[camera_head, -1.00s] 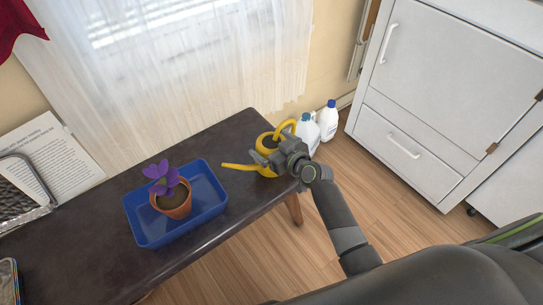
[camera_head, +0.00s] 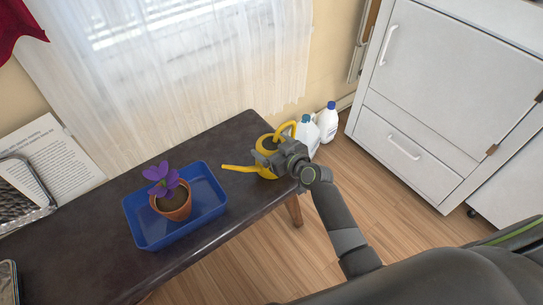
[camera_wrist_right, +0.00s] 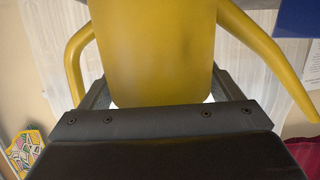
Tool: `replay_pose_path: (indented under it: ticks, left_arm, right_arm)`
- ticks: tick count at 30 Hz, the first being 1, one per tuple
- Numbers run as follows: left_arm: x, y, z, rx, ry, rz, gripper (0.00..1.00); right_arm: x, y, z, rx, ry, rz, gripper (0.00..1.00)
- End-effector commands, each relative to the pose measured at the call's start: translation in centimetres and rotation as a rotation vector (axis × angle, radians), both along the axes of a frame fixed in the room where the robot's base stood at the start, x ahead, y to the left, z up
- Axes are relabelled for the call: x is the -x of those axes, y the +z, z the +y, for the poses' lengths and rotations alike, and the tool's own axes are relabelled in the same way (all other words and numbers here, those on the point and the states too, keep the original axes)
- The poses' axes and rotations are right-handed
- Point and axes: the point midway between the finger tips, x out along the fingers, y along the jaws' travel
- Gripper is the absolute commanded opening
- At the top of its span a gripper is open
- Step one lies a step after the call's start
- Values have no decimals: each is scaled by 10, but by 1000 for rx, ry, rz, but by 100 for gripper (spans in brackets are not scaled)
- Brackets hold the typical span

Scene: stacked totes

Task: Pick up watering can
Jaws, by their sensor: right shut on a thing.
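The yellow watering can (camera_head: 263,143) is at the right end of the dark table, its spout pointing left and its handle to the right. My right gripper (camera_head: 268,158) is at the can's near side and shut on its body. In the right wrist view the can's yellow body (camera_wrist_right: 160,50) fills the upper middle, between the dark fingers of the gripper (camera_wrist_right: 160,98). The can's underside and its contact with the table are hidden by the gripper. My left gripper is not in view.
A blue tray (camera_head: 146,236) holding a potted purple flower (camera_head: 172,203) sits left of the can on the dark table (camera_head: 100,262). White jugs (camera_head: 308,138) stand behind and right of the table end. A white cabinet (camera_head: 440,80) stands at right.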

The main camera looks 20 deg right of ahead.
Motion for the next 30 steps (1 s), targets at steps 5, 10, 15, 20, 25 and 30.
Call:
replay_pose_path:
  ticks: [5, 10, 15, 20, 25, 30]
  left_arm:
    - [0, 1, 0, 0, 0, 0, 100]
    - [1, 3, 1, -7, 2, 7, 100]
    - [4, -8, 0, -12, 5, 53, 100]
    - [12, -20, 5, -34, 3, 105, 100]
    - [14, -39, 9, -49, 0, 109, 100]
    - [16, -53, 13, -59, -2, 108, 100]
  right_arm:
    - [-1, 4, 0, -1, -1, -6, 15]
    - [-1, 13, 0, -2, 0, -8, 15]
    - [-1, 34, 0, -1, 0, -9, 15]
    - [-1, 63, 0, -1, 0, -10, 15]
    - [-1, 81, 0, 0, 0, -10, 15]
    - [-1, 95, 0, -1, 1, -9, 15]
